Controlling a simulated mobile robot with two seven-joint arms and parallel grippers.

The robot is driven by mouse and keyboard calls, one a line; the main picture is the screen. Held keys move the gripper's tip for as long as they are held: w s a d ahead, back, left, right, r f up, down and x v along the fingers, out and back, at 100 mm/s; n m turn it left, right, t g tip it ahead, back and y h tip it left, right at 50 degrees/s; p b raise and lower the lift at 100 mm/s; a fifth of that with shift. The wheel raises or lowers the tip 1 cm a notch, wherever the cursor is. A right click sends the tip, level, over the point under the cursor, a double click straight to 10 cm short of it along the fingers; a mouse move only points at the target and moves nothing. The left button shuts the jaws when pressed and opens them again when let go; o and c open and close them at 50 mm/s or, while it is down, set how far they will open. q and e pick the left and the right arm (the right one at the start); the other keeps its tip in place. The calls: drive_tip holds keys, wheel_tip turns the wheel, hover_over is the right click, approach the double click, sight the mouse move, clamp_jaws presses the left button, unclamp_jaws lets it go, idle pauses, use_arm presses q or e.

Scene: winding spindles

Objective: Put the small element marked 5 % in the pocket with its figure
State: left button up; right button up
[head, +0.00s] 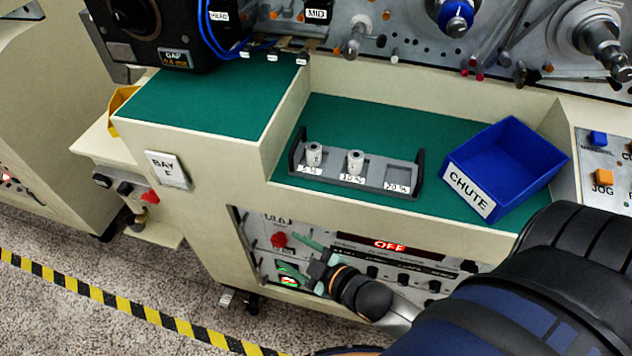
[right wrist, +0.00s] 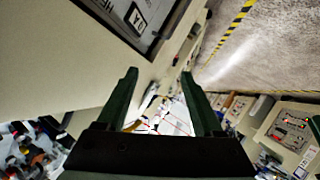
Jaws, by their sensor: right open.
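A grey rack (head: 333,179) stands on the green recessed shelf, with pockets labelled 5 %, 10 % and 20 % from left to right. One small white cylindrical element (head: 314,155) stands upright at the 5 % pocket and another element (head: 355,162) stands at the 10 % pocket. The 20 % pocket (head: 398,175) looks empty. The marks on the elements are too small to read. My right gripper (head: 290,257) is open and empty, below the shelf in front of the control panel. Its spread green fingers show in the right wrist view (right wrist: 159,76). My left gripper is out of view.
A blue bin (head: 505,170) labelled CHUTE stands right of the rack. A raised green ledge (head: 210,100) with a cream wall bounds the shelf on the left. The shelf's front lip (head: 400,213) lies above my right gripper. Spindles line the back panel.

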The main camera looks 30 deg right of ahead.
drive_tip(key=s+f+m+g, duration=0.4)
drive_tip(key=s+f+m, duration=0.2)
drive_tip(key=s+f, duration=0.2)
drive_tip(key=shift+s+a+h, duration=0.2)
drive_tip(key=shift+s+h, duration=0.1)
idle(0.5)
